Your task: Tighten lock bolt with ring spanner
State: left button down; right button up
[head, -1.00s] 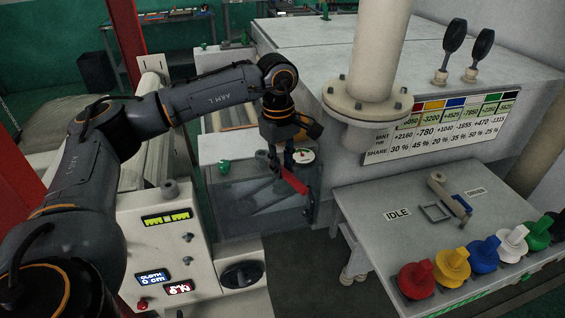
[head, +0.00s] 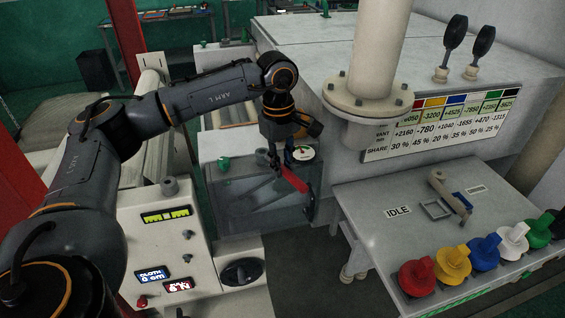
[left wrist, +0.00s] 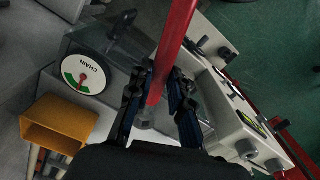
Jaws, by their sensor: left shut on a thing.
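My left gripper (head: 281,158) points down over the glass-sided box beside the white machine. It is shut on the red spanner (head: 294,180), whose handle slants down to the right. In the left wrist view the red handle (left wrist: 174,40) runs between the two dark fingers (left wrist: 158,95) of the gripper. A grey, nut-like piece (left wrist: 146,117) shows below the handle's near end; I cannot tell whether it is the lock bolt or whether the ring sits around it. A round CHAIN gauge (left wrist: 82,75) stands beside the gripper. My right gripper is not in view.
The glass-sided box (head: 245,205) lies under the gripper. A control panel (head: 175,235) with displays stands at front left. A vertical pipe (head: 378,50) rises to the right. A table marked IDLE (head: 375,225) carries several coloured knobs. An orange box (left wrist: 58,122) shows in the wrist view.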

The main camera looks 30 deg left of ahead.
pick_arm(q)
jog(key=shift+f+b, duration=0.85)
jog(key=shift+f, duration=0.15)
dwell(0.3)
jog(key=s+a+m+b, duration=0.1)
jog(key=m, duration=0.2)
jog(key=s+a+m+b, duration=0.1)
jog(key=s+a+m, duration=0.1)
jog(key=s+a+m+b, duration=0.1)
jog(key=s+m, duration=0.1)
jog(key=m, duration=0.1)
jog(key=shift+a+f+m, duration=0.1)
jog(key=shift+a+m, duration=0.15)
jog(key=shift+m, duration=0.05)
jog(key=shift+s+a+m, duration=0.15)
jog(key=shift+a+m, duration=0.35)
jog(key=shift+m, duration=0.15)
jog(key=shift+s+a+m, duration=0.15)
jog(key=shift+a+m, duration=0.3)
jog(key=shift+m, duration=0.2)
